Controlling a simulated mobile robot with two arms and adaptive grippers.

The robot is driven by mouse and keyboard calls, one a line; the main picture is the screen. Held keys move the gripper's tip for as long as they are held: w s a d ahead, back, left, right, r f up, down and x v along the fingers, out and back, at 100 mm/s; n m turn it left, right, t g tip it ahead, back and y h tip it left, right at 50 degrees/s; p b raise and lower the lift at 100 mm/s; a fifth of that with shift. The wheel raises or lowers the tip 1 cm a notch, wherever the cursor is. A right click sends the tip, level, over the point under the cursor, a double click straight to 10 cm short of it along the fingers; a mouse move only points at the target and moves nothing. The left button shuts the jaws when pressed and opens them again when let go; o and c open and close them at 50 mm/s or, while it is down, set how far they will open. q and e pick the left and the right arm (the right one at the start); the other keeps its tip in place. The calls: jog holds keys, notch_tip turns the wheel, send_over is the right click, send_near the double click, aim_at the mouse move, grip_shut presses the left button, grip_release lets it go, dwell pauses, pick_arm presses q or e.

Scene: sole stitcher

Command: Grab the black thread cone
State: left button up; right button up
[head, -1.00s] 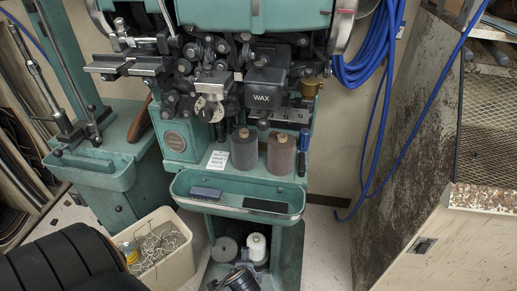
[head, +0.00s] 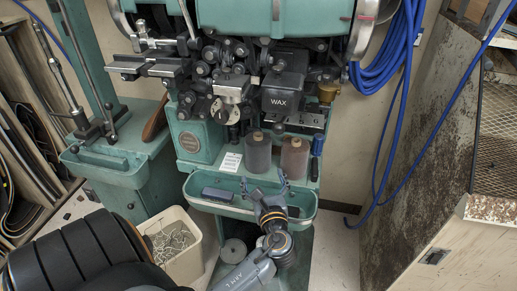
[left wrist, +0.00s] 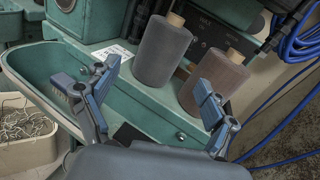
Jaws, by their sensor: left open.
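The black thread cone (head: 257,153) stands upright on the green ledge of the stitching machine, left of a brown thread cone (head: 294,157). In the left wrist view the black cone (left wrist: 162,55) stands beyond my fingers, with the brown cone (left wrist: 218,82) to its right. My left gripper (head: 264,186) is open and empty. It is in front of and below the cones, over the green tray, with clear space to the black cone. My right gripper is not in view.
The green tray (head: 200,204) juts out below the cones and holds a dark block (head: 218,194). A white bin (head: 175,262) of tangled thread stands at lower left. The WAX box (head: 283,98) overhangs the cones. Blue hose (head: 385,60) hangs at right.

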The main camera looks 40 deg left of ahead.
aim_at(258, 143)
pick_arm(q)
jog(key=shift+m+t, duration=0.3)
jog(key=shift+m, duration=0.4)
jog(key=x, duration=0.4)
jog(key=r+p+x, duration=0.1)
jog(key=x, duration=0.9)
jog(key=shift+w+r, duration=0.15)
jog(key=shift+w, duration=0.2)
jog(key=shift+d+r, duration=0.1)
jog(key=c, duration=1)
jog(key=shift+c, duration=0.2)
